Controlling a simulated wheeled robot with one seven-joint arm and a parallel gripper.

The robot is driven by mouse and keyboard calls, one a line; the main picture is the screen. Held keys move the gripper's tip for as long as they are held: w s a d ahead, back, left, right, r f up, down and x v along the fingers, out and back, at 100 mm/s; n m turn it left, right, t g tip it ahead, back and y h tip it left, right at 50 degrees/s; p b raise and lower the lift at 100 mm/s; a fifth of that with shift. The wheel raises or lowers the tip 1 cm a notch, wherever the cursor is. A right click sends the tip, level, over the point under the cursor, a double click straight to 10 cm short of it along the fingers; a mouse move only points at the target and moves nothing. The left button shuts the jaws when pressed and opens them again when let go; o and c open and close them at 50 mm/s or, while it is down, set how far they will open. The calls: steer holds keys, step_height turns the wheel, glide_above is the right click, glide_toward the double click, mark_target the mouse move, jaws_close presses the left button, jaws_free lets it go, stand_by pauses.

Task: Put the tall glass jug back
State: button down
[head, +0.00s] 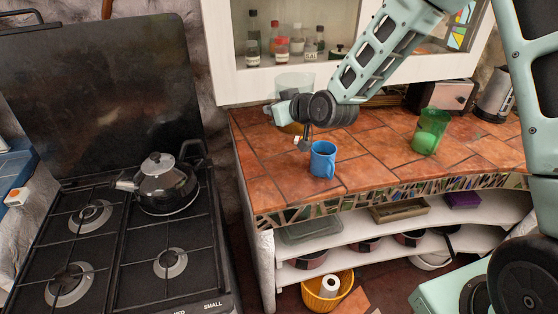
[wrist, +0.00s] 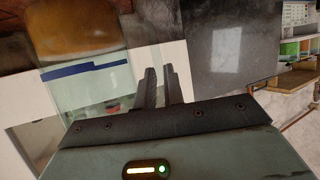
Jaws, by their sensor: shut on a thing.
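The tall glass jug (head: 294,82) is clear with an amber lower part. In the head view it is at the back left of the tiled counter, partly hidden behind my gripper (head: 283,113). In the wrist view the jug (wrist: 80,38) fills the upper left, amber part uppermost. My gripper's dark fingers (wrist: 156,85) are close together at the jug's side and shut on it, seemingly at a clear handle. The exact contact is hard to see. I cannot tell whether the jug's base touches the counter.
A blue mug (head: 323,159) stands just in front of my gripper, near the counter (head: 375,168) edge. A green glass (head: 429,132) and a toaster (head: 441,94) are to the right. A white-framed cabinet (head: 235,82) hangs behind. A stove with a kettle (head: 165,184) is left.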

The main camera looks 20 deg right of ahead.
step_height(320, 180, down, 17)
steer(key=p, duration=0.5)
steer(key=shift+r+p, duration=0.15)
steer(key=shift+p, duration=0.15)
steer(key=shift+f, duration=0.2)
steer(key=c, duration=1.5)
jaws_free()
steer(key=shift+s, duration=0.1)
